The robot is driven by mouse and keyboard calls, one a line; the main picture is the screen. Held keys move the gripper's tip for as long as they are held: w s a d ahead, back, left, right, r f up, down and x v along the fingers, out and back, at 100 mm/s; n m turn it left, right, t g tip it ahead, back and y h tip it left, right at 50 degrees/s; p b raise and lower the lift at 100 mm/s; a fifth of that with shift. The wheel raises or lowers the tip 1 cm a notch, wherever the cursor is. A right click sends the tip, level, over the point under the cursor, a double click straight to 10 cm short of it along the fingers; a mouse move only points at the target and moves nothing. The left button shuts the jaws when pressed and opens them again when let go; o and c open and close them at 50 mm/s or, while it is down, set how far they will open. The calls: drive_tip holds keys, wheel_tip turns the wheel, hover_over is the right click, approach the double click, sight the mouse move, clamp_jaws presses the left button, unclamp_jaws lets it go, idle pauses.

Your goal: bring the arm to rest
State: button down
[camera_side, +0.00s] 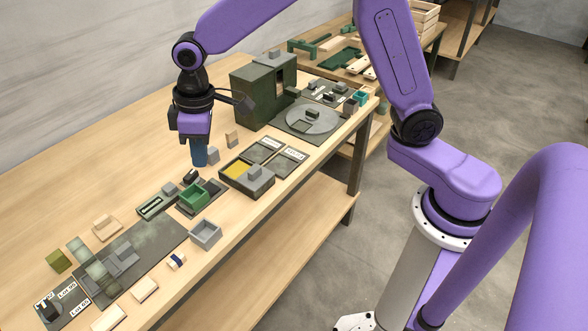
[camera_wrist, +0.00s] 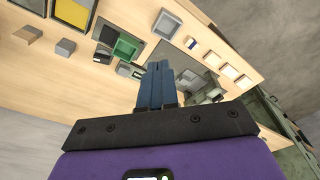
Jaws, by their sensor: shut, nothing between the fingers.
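My gripper (camera_side: 200,158) hangs above the wooden table (camera_side: 60,215), pointing down, in the side view. Its blue fingers are shut with nothing between them. In the wrist view the closed fingers (camera_wrist: 156,84) show in the middle, with the table behind them. The gripper is behind and left of the green open box (camera_side: 196,196), apart from it. I cannot tell its exact height above the table.
A tall dark green cabinet (camera_side: 262,88) stands to the right of my gripper. A tray with a yellow patch (camera_side: 247,172) and a round grey plate (camera_side: 311,119) lie further right. A grey open box (camera_side: 206,234) and a dark mat (camera_side: 150,245) lie in front. Bare table lies at left.

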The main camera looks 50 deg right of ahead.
drive_tip(key=s+d+n, duration=0.1)
drive_tip(key=s+d, duration=0.4)
drive_tip(key=s, duration=0.4)
drive_tip(key=s+d+r+n, duration=0.1)
drive_tip(key=s+d, duration=0.5)
drive_tip(key=s, duration=0.3)
drive_tip(key=s+d+n, duration=0.1)
drive_tip(key=s+d, duration=0.4)
drive_tip(key=s, duration=0.4)
drive_tip(key=shift+s+d+r+n+g+h, duration=0.3)
drive_tip(key=shift+s+d+r+n+g, duration=0.1)
